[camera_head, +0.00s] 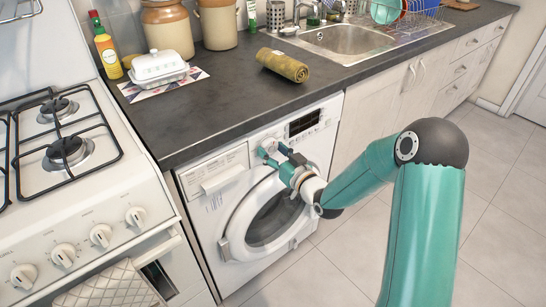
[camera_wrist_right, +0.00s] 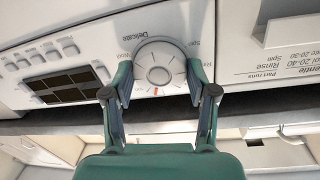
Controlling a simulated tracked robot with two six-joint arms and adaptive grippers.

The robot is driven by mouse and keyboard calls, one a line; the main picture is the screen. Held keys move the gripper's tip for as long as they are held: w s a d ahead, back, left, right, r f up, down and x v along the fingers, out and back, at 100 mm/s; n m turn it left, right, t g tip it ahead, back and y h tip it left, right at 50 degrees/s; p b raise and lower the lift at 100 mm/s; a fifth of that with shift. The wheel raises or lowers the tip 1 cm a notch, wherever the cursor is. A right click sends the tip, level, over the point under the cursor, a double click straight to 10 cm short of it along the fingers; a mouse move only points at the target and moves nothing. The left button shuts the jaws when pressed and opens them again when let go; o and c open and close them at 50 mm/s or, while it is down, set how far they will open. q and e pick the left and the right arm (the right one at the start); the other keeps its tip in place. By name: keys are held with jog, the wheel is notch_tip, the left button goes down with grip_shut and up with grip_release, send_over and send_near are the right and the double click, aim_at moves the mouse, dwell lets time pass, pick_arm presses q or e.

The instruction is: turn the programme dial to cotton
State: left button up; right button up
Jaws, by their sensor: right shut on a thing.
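The programme dial (camera_wrist_right: 160,68) is a round white knob on the washer's control panel, with a small red mark on its lower rim in the right wrist view. Printed words stand around it; "Delicate" can be read, but I cannot make out cotton. My right gripper (camera_wrist_right: 159,82) is shut on the dial, one finger on each side. In the head view my right gripper (camera_head: 272,153) reaches the top of the white washing machine (camera_head: 205,218), and it mostly hides the dial there. My left gripper is not in view.
The washer's round door (camera_head: 270,222) is below my right gripper, and its dark display (camera_head: 304,122) is to the right. The dark counter (camera_head: 215,105) overhangs above, with a rolled olive towel (camera_head: 283,66) on it. A cooker (camera_head: 75,225) stands at left.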

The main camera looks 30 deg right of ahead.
jog(key=shift+m+b, duration=0.75)
jog(key=shift+m, duration=0.85)
jog(key=shift+r, duration=0.1)
jog(key=o, duration=1.2)
jog(key=shift+c, duration=0.2)
jog(key=s, duration=1.2)
jog(key=shift+r, duration=0.25)
